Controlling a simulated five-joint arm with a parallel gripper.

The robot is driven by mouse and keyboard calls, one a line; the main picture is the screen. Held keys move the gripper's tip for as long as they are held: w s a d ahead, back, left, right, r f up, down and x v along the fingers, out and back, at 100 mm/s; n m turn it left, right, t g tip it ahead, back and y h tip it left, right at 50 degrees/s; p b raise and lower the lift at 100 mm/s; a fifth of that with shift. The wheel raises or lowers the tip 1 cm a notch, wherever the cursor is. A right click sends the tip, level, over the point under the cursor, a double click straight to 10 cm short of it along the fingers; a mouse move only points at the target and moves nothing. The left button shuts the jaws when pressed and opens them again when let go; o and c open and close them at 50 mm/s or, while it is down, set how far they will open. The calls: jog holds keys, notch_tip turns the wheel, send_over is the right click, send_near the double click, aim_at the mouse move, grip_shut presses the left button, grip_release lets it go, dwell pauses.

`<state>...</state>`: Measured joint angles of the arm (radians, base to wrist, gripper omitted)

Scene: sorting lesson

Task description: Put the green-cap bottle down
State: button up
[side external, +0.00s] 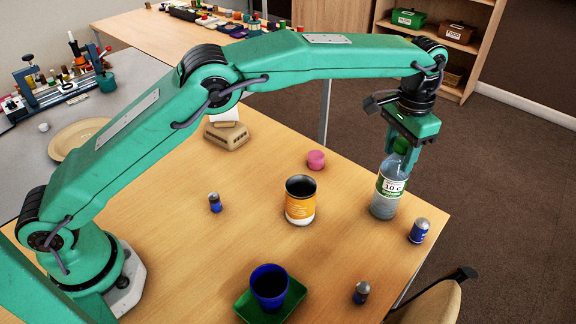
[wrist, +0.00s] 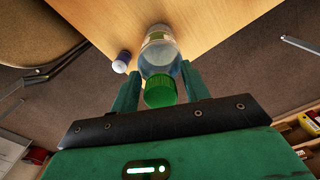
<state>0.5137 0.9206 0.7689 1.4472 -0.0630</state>
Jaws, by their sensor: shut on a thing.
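The green-cap bottle (side external: 389,190) is clear with a white and green label and stands upright at the right side of the wooden table (side external: 190,260). My gripper (side external: 402,150) is above it, shut on its cap end. In the wrist view the green cap sits between the two fingers of my gripper (wrist: 160,88), and the clear bottle body (wrist: 160,55) extends beyond it toward the table. The bottle's base looks at or very close to the table top; I cannot tell whether it touches.
A blue-and-silver battery (side external: 419,231) stands right of the bottle, near the table edge. A blue cup (side external: 269,284) on a green tray (side external: 243,307) and another battery (side external: 361,292) are in front.

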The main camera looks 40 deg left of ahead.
jog(key=shift+f, duration=0.7)
jog(key=o, duration=0.9)
jog(key=shift+o, duration=0.2)
jog(key=shift+r, duration=0.15)
jog(key=shift+r, duration=0.1)
jog(key=shift+r, duration=4.35)
